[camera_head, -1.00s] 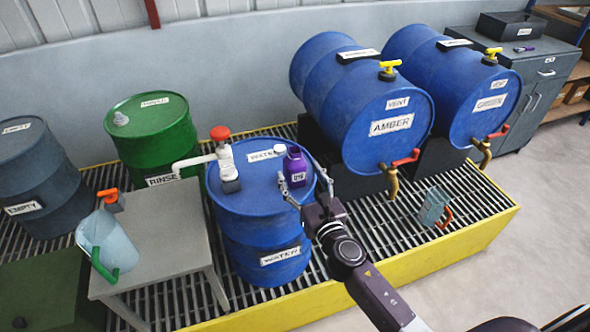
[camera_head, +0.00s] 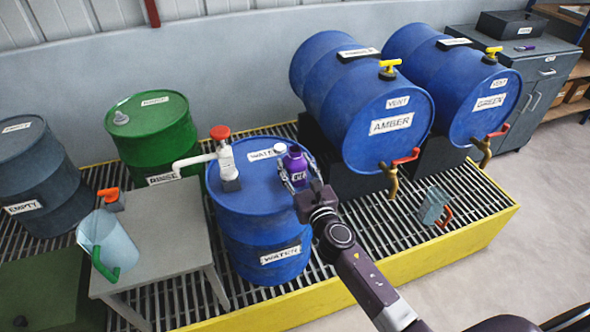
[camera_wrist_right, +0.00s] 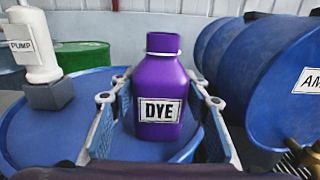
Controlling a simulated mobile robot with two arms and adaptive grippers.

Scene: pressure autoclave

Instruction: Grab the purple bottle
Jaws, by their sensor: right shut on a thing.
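The purple bottle (camera_head: 295,163) with a DYE label stands upright on top of the blue WATER drum (camera_head: 235,196). In the right wrist view the purple bottle (camera_wrist_right: 160,85) is between the two fingers, its label facing the camera. My right gripper (camera_head: 297,182) is at the bottle's lower half, with a finger on either side, shut on it. The right gripper (camera_wrist_right: 157,110) also shows in the right wrist view. The bottle's base is partly hidden by the gripper. My left gripper is not in view.
A white pump (camera_head: 222,155) with a red top stands on the same drum, left of the bottle. The AMBER drum (camera_head: 362,100) lies to the right, close behind the gripper. A grey table (camera_head: 160,235) with a clear jug (camera_head: 106,240) stands at left.

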